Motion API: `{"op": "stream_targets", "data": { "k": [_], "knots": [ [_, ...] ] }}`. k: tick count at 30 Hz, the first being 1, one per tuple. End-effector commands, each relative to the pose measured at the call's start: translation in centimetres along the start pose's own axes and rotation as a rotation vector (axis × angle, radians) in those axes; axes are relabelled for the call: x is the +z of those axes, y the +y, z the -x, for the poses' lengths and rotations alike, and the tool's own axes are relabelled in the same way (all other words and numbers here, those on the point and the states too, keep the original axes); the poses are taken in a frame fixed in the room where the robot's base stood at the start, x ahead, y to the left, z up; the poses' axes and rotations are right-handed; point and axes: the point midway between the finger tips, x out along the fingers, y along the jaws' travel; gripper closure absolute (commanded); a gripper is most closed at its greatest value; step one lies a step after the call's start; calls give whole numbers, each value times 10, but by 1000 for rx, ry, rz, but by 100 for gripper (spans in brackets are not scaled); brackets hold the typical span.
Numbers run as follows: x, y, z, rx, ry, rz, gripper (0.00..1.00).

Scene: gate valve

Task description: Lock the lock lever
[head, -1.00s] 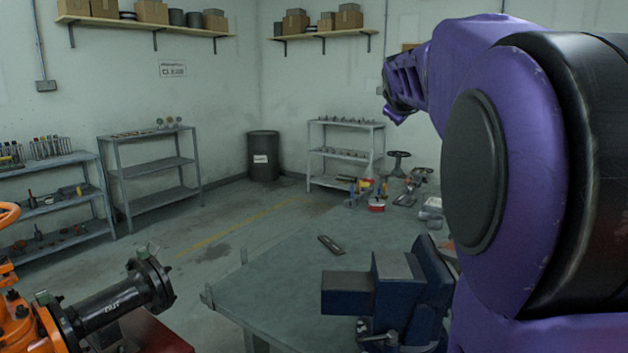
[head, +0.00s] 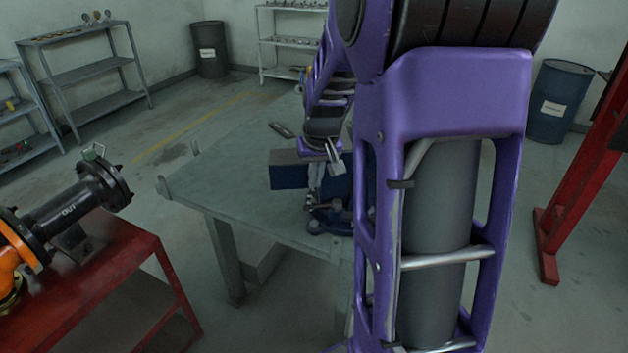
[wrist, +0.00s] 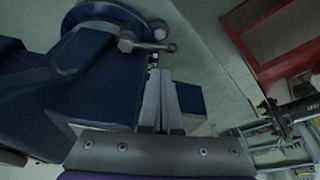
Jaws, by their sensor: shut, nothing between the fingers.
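The dark blue vise (head: 290,172) stands on the workbench, partly hidden behind my arm in the head view. In the wrist view, its blue body (wrist: 92,90) fills the left side. A small metal lever (wrist: 157,46) sticks out from the vise's round base, just beyond my fingertips. The lever (head: 318,208) also shows low on the vise in the head view. My gripper (wrist: 160,72) points at the vise with its two grey fingers together and nothing between them. In the head view my gripper (head: 315,185) is over the vise, close above the lever. I cannot tell whether they touch.
The grey-green workbench (head: 235,200) has free room left of the vise. A flat tool (head: 281,130) lies behind it. At left, a red stand (head: 100,290) carries the orange and black valve pipe (head: 75,205). A red frame (head: 580,190) stands at right.

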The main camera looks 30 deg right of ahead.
Motion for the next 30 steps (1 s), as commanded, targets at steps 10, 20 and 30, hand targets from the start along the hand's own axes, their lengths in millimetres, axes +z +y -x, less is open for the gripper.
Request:
{"op": "stream_targets", "data": {
  "k": [10, 20, 30],
  "knots": [
    [1, 0, -63, 0, -2, 1, 100],
    [0, 0, -79, 1, 2, 2, 100],
    [0, 0, -78, -1, 2, 9, 100]
  ]
}}
